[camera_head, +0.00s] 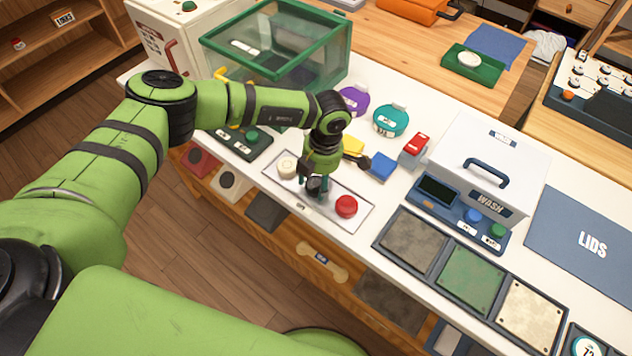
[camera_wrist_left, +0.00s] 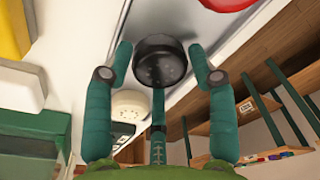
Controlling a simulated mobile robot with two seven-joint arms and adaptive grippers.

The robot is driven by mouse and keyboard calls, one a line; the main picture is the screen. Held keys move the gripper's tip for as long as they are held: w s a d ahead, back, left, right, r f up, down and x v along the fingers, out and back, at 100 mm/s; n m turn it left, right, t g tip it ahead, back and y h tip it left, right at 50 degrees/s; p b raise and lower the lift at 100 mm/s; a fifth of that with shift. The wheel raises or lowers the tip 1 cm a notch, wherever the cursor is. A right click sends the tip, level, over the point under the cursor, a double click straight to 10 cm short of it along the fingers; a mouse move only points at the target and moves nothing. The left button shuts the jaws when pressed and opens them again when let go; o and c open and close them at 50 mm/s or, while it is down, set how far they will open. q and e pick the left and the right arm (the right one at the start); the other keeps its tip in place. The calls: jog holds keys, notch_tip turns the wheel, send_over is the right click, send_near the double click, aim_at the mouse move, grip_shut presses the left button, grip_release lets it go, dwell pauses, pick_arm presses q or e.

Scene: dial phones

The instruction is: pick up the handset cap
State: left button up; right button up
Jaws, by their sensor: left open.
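A round black cap with small holes (camera_head: 315,187) sits on a white tray (camera_head: 272,188), between a cream cap (camera_head: 287,167) and a red cap (camera_head: 346,206). No label shows which is the handset cap. My left gripper (camera_head: 314,183) points down over the black cap, open. In the left wrist view the black cap (camera_wrist_left: 162,66) lies between its spread teal fingers, with gaps at both sides. The cream cap (camera_wrist_left: 128,106) shows behind the fingers and the red cap (camera_wrist_left: 228,3) at the top edge. My right gripper is out of view.
A glass case (camera_head: 300,55) stands behind my left forearm. Yellow and blue blocks (camera_head: 381,166) and a red stapler-like item (camera_head: 414,150) lie behind the tray. A white wash box (camera_head: 490,160) and framed pads (camera_head: 470,280) are to the right. The table's front edge is close to the tray.

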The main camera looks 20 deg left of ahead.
pick_arm(q)
jog(key=c, duration=0.6)
jog(key=shift+r, duration=0.1)
jog(key=shift+c, duration=0.2)
